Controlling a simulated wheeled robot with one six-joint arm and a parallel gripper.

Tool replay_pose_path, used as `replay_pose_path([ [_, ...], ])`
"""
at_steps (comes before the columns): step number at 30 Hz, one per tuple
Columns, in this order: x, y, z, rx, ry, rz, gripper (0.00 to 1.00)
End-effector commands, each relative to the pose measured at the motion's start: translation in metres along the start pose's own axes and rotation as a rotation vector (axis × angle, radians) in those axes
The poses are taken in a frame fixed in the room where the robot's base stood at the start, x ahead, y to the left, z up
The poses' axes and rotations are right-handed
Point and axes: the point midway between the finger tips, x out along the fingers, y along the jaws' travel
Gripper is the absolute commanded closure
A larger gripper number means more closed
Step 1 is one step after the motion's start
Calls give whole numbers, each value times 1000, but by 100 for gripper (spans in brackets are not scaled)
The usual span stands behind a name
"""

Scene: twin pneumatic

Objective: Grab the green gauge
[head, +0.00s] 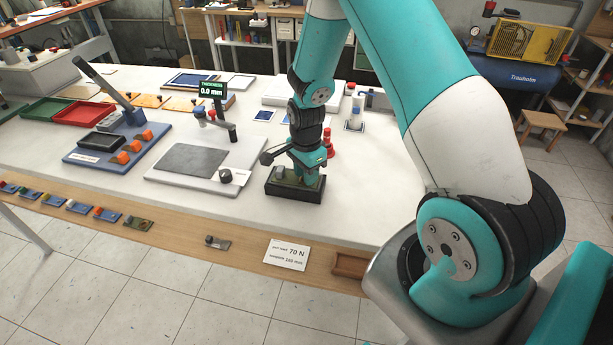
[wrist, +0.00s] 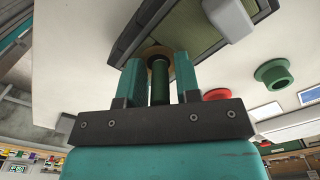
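A slim dark green cylinder (wrist: 160,82), which looks like the green gauge, stands between the two teal fingers of my gripper (wrist: 159,62) in the wrist view. A brass-coloured disc shows at its far end. Narrow gaps show on both sides of the cylinder, so the fingers are around it and not visibly pressed on it. In the head view my gripper (head: 307,176) points down over a black tray (head: 294,190) near the table's front edge. The gripper mostly hides what stands there.
A red flanged piece (wrist: 217,95) and a green flanged piece (wrist: 272,74) stand close by in the wrist view. A pale grey block (wrist: 229,18) is at the tray. In the head view a grey plate fixture (head: 192,162) lies left. White table is free to the right.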

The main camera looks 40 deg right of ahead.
Motion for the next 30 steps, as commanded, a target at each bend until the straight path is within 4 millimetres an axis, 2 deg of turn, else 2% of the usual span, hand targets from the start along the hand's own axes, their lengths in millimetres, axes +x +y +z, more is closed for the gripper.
replay_pose_path([
  [1, 0, 0, 0, 0, 0, 0, 81],
  [3, 0, 0, 0, 0, 0, 0, 97],
  [4, 0, 0, 0, 0, 0, 0, 100],
  [17, -6, -1, 0, 0, 0, -2, 100],
  [23, -31, -1, 0, 0, 1, -5, 100],
  [26, -53, -2, 0, 0, 1, -7, 100],
  [30, -94, -2, 0, 0, 2, -11, 100],
])
